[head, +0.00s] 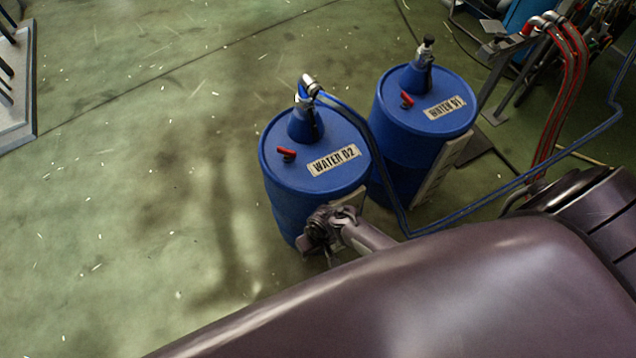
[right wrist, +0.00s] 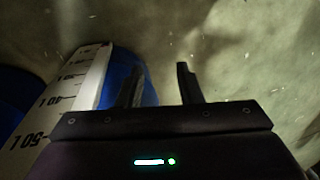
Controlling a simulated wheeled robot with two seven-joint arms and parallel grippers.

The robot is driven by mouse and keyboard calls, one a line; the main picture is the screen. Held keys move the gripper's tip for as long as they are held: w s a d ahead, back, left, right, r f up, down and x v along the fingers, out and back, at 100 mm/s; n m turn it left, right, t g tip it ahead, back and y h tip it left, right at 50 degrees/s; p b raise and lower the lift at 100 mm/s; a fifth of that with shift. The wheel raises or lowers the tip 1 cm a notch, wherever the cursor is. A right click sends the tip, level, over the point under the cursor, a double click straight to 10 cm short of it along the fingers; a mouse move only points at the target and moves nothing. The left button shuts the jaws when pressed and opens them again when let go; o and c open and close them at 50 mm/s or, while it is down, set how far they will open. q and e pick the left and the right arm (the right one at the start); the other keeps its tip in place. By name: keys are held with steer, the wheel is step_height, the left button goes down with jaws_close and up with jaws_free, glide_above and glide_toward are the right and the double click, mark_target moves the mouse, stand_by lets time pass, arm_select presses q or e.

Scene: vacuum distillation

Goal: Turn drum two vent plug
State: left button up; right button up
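Drum two is the blue drum (head: 300,190) labelled "WATER D2" in the head view, standing upright on the floor. Its vent plug (head: 286,154) shows as a small red handle on the left part of the lid, with nothing holding it. My right gripper (head: 314,240) is in front of the drum's lower side, well below the lid. In the right wrist view, my right gripper (right wrist: 161,82) has its two fingers apart with nothing seen between them. The blue drum side (right wrist: 120,78) shows behind the left finger. My left gripper is not in view.
A blue hose (head: 385,180) runs from drum two's top fitting (head: 309,86) past both drums. A white litre scale (right wrist: 60,105) is beside the drum. The floor (head: 130,200) at left is clear.

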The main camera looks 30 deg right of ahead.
steer(key=shift+s+d+f, duration=0.2)
steer(key=shift+s+f, duration=0.95)
steer(key=shift+s, duration=0.2)
